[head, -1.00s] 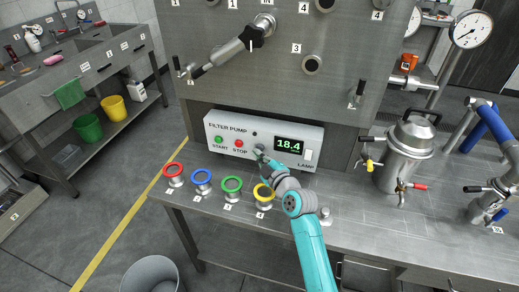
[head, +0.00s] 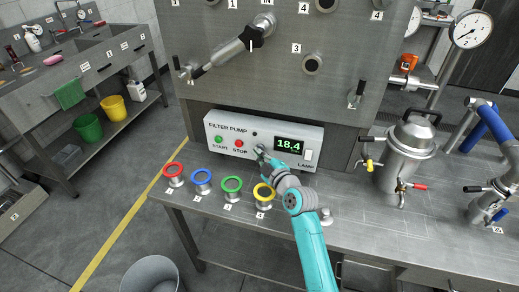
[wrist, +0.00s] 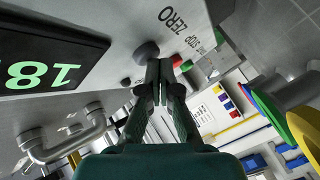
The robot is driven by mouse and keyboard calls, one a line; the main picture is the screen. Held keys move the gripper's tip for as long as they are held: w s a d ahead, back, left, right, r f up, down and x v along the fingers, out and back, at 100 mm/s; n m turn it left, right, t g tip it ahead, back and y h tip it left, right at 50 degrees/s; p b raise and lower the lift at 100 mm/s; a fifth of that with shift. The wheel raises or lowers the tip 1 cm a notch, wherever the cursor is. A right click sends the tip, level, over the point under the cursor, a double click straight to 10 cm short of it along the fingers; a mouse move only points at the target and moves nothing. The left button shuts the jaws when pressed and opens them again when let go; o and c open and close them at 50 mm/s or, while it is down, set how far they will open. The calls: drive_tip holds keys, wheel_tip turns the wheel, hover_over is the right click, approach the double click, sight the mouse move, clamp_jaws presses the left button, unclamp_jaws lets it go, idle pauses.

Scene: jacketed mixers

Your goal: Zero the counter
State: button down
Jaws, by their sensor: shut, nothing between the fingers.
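The filter pump panel (head: 222,127) is a white box with a counter display (head: 289,145) reading 18.4 in green. In the wrist view the display (wrist: 45,75) appears upside down. A dark round button (wrist: 146,52) sits beside the printed word ZERO (wrist: 170,18). My gripper (wrist: 160,68) is shut and empty, its fingertips right at this button and overlapping its edge in the picture. I cannot tell whether they touch it. In the head view my gripper (head: 261,151) is at the panel, left of the display, and hides the button.
The green START button (head: 219,139) and red STOP button (head: 239,143) are left of my gripper. A white lamp switch (head: 308,155) is at the right. Red, blue, green and yellow-ringed fittings (head: 232,184) stand on the bench below. A steel vessel (head: 405,155) stands right.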

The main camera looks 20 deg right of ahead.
drive_tip(key=shift+w+d, duration=0.1)
drive_tip(key=shift+w, duration=0.05)
idle(0.5)
drive_tip(key=shift+s+a, duration=0.5)
drive_tip(key=shift+s, duration=0.2)
drive_tip(key=shift+s+a, duration=0.75)
drive_tip(key=shift+s, duration=0.3)
drive_tip(key=shift+s+a, duration=0.7)
drive_tip(key=shift+s, duration=0.3)
